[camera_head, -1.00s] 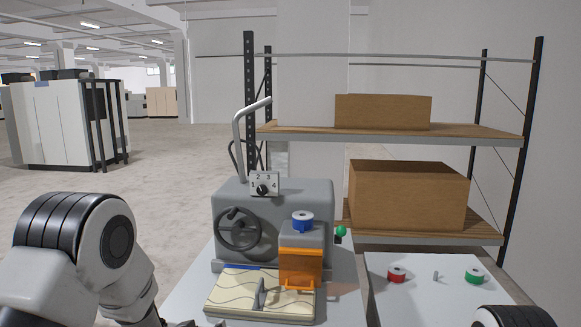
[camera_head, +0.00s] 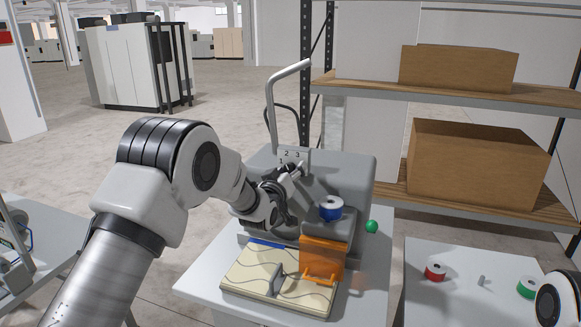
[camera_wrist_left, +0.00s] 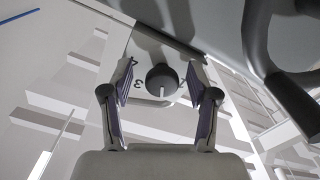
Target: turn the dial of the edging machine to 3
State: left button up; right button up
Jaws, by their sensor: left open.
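The edging machine (camera_head: 345,170) is a grey block on a light table, with its dial plate (camera_head: 296,156) on top showing numbers. My left gripper (camera_head: 294,172) is at that plate and hides the dial in the head view. In the left wrist view, the dial (camera_wrist_left: 162,80) is a black round knob with a white pointer line toward the bottom of the picture. The 3 is printed to its left. My left gripper (camera_wrist_left: 160,90) is open, with one finger on each side of the knob; contact is not clear. My right gripper is out of view.
A blue spool (camera_head: 330,208) sits above the orange guard (camera_head: 322,258), and a cream quilted piece (camera_head: 262,276) lies in front. A grey handwheel (camera_wrist_left: 290,85) is close to my left gripper. Red (camera_head: 435,272) and green (camera_head: 528,288) spools stand on the right table.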

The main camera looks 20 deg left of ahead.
pick_arm(q)
jog(key=shift+s+a+r, duration=0.2)
jog(key=shift+s+a, duration=0.05)
jog(key=shift+s, duration=0.05)
jog(key=shift+s+r, duration=0.1)
jog(key=shift+s, duration=0.05)
jog(key=c, duration=0.6)
grip_shut()
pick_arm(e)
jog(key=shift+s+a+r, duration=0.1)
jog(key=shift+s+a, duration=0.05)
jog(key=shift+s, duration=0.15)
pick_arm(q)
jog(key=shift+d+m+b, duration=0.1)
jog(key=shift+m+b, duration=4.8)
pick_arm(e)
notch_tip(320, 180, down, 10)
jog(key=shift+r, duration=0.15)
